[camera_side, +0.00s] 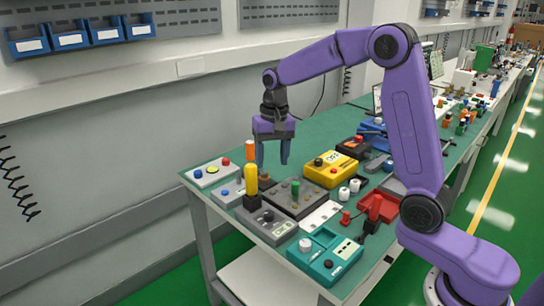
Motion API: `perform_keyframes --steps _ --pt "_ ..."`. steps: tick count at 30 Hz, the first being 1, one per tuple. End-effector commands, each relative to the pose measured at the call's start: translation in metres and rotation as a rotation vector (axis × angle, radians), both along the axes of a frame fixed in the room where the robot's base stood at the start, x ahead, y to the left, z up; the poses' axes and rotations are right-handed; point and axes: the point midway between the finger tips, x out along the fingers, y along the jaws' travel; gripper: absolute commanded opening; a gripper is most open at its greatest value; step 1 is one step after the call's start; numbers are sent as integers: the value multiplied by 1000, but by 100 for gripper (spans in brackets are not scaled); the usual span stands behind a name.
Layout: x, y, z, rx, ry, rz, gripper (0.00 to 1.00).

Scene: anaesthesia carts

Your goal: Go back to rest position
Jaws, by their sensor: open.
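My gripper (272,157) points straight down above the near end of a green-topped bench (213,167). Its two fingers are apart, with nothing seen between them. It hangs over the back part of the bench, behind a dark grey box with a green knob (295,190) and to the right of an upright yellow cylinder (251,180). The arm bends up and over from the right side of the picture. How far the fingertips are above the parts below them is hard to tell.
A yellow box (330,168), a teal box (324,256), a red part (377,207) and a pale box with buttons (211,172) stand close around. Blue bins (70,40) hang on the wall at left. The space above the bench is mostly clear.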

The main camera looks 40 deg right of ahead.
Motion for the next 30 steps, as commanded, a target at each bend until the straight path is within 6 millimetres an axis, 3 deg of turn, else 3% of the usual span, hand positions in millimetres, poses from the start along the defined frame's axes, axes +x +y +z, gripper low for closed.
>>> perform_keyframes --steps 7,11,21,30 --pt "-2 2 0 0 -1 14 58" --pt "-14 14 2 -2 -2 89 58" --pt "-85 52 6 -14 -11 456 58" --pt "-162 66 5 -22 -21 788 58"
